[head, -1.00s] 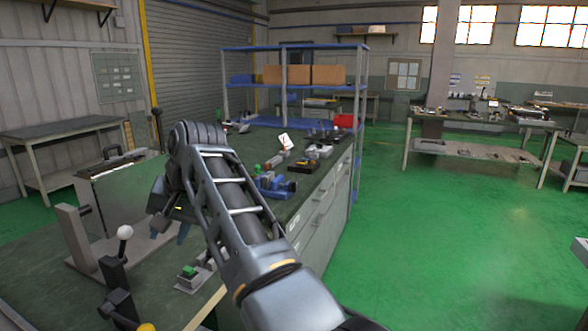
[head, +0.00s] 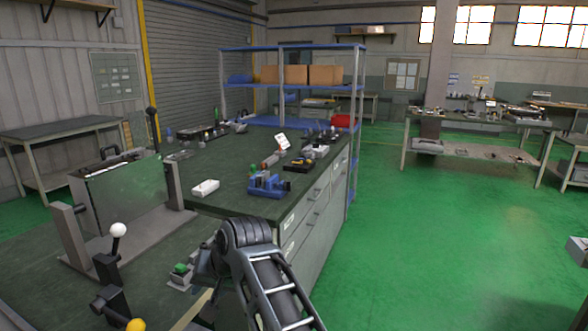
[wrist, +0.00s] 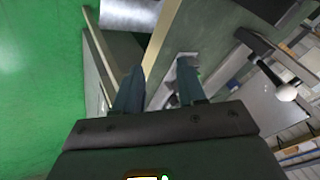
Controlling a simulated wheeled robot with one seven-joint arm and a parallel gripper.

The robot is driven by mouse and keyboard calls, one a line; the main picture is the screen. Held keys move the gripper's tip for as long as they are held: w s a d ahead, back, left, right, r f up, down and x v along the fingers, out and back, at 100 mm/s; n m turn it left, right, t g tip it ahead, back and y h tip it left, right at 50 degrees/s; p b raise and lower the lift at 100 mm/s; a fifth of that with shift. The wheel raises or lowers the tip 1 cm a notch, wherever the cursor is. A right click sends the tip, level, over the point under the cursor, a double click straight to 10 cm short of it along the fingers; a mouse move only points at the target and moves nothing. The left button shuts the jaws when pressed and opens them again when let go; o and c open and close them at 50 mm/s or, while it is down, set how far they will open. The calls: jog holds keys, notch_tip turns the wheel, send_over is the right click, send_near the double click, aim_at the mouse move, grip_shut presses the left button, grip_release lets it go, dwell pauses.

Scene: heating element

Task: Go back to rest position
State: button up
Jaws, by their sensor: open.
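My gripper (wrist: 160,82) shows in the wrist view with its two dark fingers apart and nothing between them. It points past the edge of a workbench, with green floor on the left of that view. In the head view my arm rises from the bottom centre, beside the front corner of the dark-topped workbench (head: 228,168). The gripper itself is mostly hidden there behind the arm's joint.
A machine with a clear panel (head: 125,195) and a white-knobbed lever (head: 118,231) stands left of my arm. A small green-topped device (head: 181,269) is close beside the arm. A white block (head: 205,188) and a blue fixture (head: 270,185) sit on the bench.

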jog(key=s+d+f+m+t, duration=0.1)
jog(key=s+d+f, duration=0.3)
jog(key=d+f, duration=0.25)
jog(key=s+d+f+t, duration=0.2)
jog(key=s+d+f, duration=0.2)
jog(key=d+f, duration=0.3)
jog(key=s+d+f+m+t+h, duration=0.1)
jog(key=s+d+f+t, duration=0.15)
jog(key=s+d, duration=0.45)
jog(key=s+d+f+t+h, duration=0.1)
jog(key=s+d+f, duration=0.2)
jog(key=s+d, duration=0.45)
jog(key=s+d+r+t+h, duration=0.1)
jog(key=s+d+r, duration=0.2)
jog(key=s, duration=0.5)
jog(key=s+d+r+t+h, duration=0.1)
jog(key=s+d+r, duration=0.25)
jog(key=s, duration=0.45)
jog(key=s+d+r+t+h, duration=0.1)
jog(key=s+d+r, duration=0.1)
jog(key=s+r, duration=0.4)
jog(key=s+d+r+t, duration=0.1)
jog(key=s+d+r, duration=0.1)
jog(key=s+r, duration=0.4)
notch_tip(320, 180, up, 4)
jog(key=shift+s+d+h, duration=0.3)
jog(key=shift+s+h, duration=0.1)
